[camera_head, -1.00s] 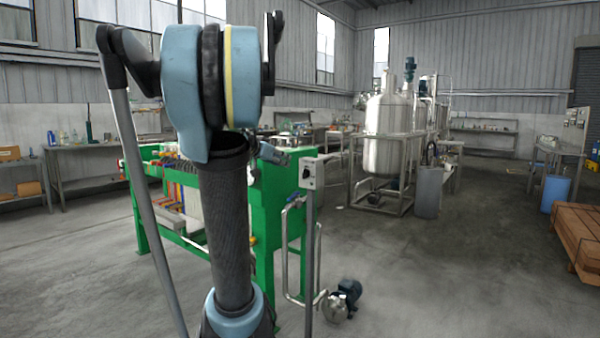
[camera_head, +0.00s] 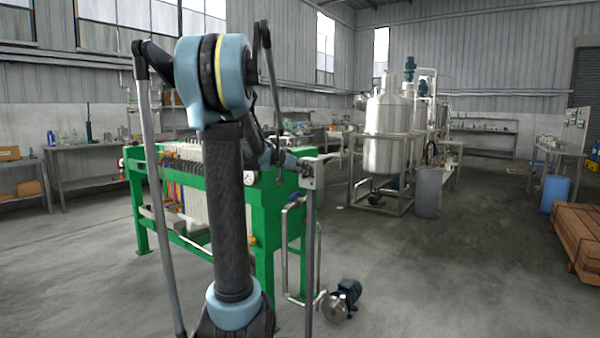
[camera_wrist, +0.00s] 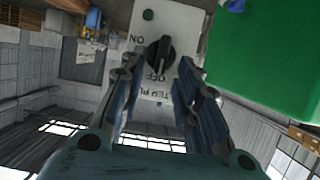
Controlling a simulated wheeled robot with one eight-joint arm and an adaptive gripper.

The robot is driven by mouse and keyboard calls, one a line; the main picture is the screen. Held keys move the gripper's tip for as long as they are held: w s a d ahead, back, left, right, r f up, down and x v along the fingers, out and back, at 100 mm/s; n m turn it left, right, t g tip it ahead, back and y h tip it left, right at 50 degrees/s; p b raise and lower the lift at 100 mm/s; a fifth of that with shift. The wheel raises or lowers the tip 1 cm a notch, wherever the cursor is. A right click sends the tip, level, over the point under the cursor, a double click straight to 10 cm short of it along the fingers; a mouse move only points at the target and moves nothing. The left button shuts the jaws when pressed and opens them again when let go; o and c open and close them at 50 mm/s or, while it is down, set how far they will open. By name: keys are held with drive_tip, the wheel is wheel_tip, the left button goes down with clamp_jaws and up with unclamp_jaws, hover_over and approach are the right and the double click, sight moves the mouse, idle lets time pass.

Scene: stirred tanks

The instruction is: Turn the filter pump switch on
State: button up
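The filter pump switch is a black rotary knob (camera_wrist: 160,56) on a light grey box (camera_wrist: 188,14). The wrist view shows the box upside down, with ON beside the knob and OFF by its lower end. The knob's long axis runs nearly up and down in that view, towards OFF. My gripper (camera_wrist: 156,70) is open, with one finger on each side of the knob and visible gaps between. In the head view the box (camera_head: 308,176) sits on a grey post, and my gripper's end reaches it from the left, its fingers too small to make out.
The green filter press (camera_head: 262,215) stands directly behind and left of the post. A steel tank (camera_head: 388,135) stands further back.

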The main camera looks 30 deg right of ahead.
drive_tip(key=shift+w+d+f, duration=0.15)
drive_tip(key=shift+d+f, duration=0.05)
drive_tip(key=shift+d, duration=0.3)
drive_tip(key=shift+c, duration=0.2)
clamp_jaws()
drive_tip(key=shift+w, duration=0.1)
drive_tip(key=shift+w+a+f+n+g+h, duration=0.3)
drive_tip(key=shift+n+g+h, duration=0.6)
drive_tip(key=shift+n, duration=1.35)
drive_tip(key=shift+w+a+f+n+g+h, duration=0.1)
drive_tip(key=shift+w+f+n+g+h, duration=0.6)
drive_tip(key=shift+n, duration=1.6)
drive_tip(key=shift+w+a+f+n+g+h, duration=0.2)
drive_tip(key=shift+n+g+h, duration=0.8)
drive_tip(key=shift+n, duration=1.25)
drive_tip(key=shift+f, duration=0.1)
